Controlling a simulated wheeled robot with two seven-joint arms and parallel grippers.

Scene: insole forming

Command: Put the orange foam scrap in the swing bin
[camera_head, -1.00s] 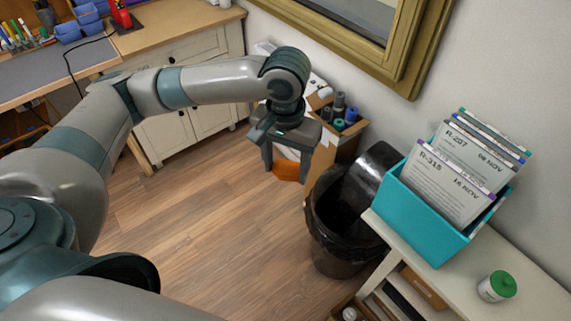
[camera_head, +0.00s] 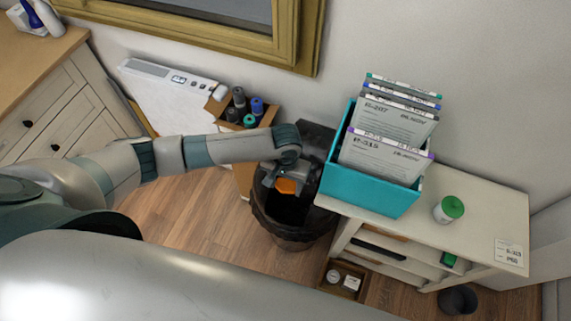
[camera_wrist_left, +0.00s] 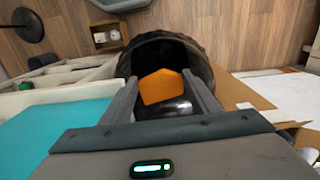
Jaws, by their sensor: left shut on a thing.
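The orange foam scrap (camera_head: 287,186) is held between the fingers of my left gripper (camera_head: 284,182), over the open mouth of the black swing bin (camera_head: 290,213). In the left wrist view the orange foam scrap (camera_wrist_left: 165,87) sits between the two grey fingertips of my left gripper (camera_wrist_left: 160,92), with the dark opening of the swing bin (camera_wrist_left: 200,62) beyond it. The bin is lined with a black bag and its lid stands tilted back. My right gripper is not in view.
A teal file box (camera_head: 365,186) of folders stands on the white shelf unit (camera_head: 465,222) just right of the bin. A green-lidded jar (camera_head: 449,209) is on the shelf. A cardboard box with several rolls (camera_head: 246,108) stands behind left. Wooden floor (camera_head: 205,222) is open at left.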

